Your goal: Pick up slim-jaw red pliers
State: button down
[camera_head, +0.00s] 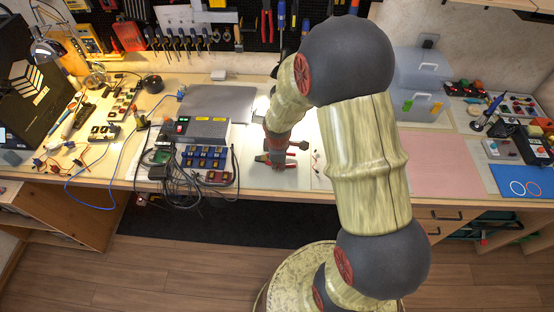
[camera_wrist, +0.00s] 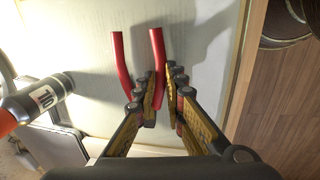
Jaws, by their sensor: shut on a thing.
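The red pliers show in the wrist view as two long red handles (camera_wrist: 157,52) above a pale surface. Their jaws are hidden or out of sight there. My gripper (camera_wrist: 160,92) is shut on the right handle, which runs between its fingers; the left handle lies just outside the left finger. In the head view my gripper (camera_head: 277,162) is low at the front of the workbench, with bits of red from the pliers (camera_head: 262,158) showing beside it. I cannot tell whether the pliers touch the surface.
A power box with dark cables (camera_head: 203,132) stands left of my gripper. A grey mat (camera_head: 220,98) lies behind it. A pink mat (camera_head: 432,163) lies to the right, beyond my arm. Tools hang on the pegboard (camera_head: 262,35) at the back. The bench's front edge is close to my gripper.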

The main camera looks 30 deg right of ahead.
jog(key=shift+r, duration=0.1)
jog(key=shift+r+p, duration=0.45)
jog(key=shift+r, duration=0.15)
notch_tip(320, 180, up, 2)
jog(key=shift+r+p, duration=0.25)
jog(key=shift+p, duration=0.5)
jog(key=s+a+r+p, duration=0.4)
jog(key=s+a+r, duration=0.4)
jog(key=s, duration=0.3)
jog(key=shift+s+a+r, duration=0.15)
jog(key=shift+r, duration=0.4)
